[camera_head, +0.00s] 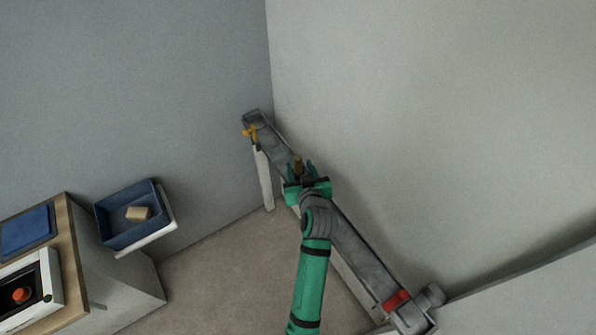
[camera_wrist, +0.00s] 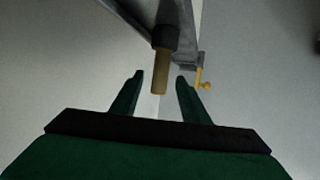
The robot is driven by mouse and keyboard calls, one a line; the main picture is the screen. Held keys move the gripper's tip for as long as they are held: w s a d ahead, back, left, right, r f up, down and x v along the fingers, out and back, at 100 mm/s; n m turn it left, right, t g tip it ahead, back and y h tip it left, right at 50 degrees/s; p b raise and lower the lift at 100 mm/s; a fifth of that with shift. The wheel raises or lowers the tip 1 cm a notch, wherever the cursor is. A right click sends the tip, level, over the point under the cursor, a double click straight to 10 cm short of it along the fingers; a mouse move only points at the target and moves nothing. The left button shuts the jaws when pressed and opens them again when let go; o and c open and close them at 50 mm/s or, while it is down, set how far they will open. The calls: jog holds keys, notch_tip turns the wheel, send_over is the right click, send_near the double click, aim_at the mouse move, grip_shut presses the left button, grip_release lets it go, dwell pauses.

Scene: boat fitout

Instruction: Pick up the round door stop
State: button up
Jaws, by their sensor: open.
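A brass-coloured round peg with a dark collar, which looks like the round door stop (camera_wrist: 161,72), shows in the wrist view between and beyond my two fingers. In the head view the door stop (camera_head: 298,162) is a small yellow-brown stub at the long grey ledge. My gripper (camera_head: 297,170) is at the ledge with its fingers on either side of the stub. In the wrist view my gripper (camera_wrist: 159,79) is open, with a gap visible on both sides of the peg. I cannot tell how deep the peg sits between the fingers.
The grey ledge (camera_head: 364,258) runs along the right wall. A yellow valve-like fitting (camera_head: 250,131) is at its far end and a red block (camera_head: 397,300) near its close end. A blue bin (camera_head: 118,238) holding a tan block (camera_head: 138,213) is at left, beside a cabinet.

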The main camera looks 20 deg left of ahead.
aim_at(299, 164)
jog(key=shift+x, duration=1.8)
jog(key=shift+r, duration=0.1)
grip_shut()
jog(key=shift+w+a, duration=0.1)
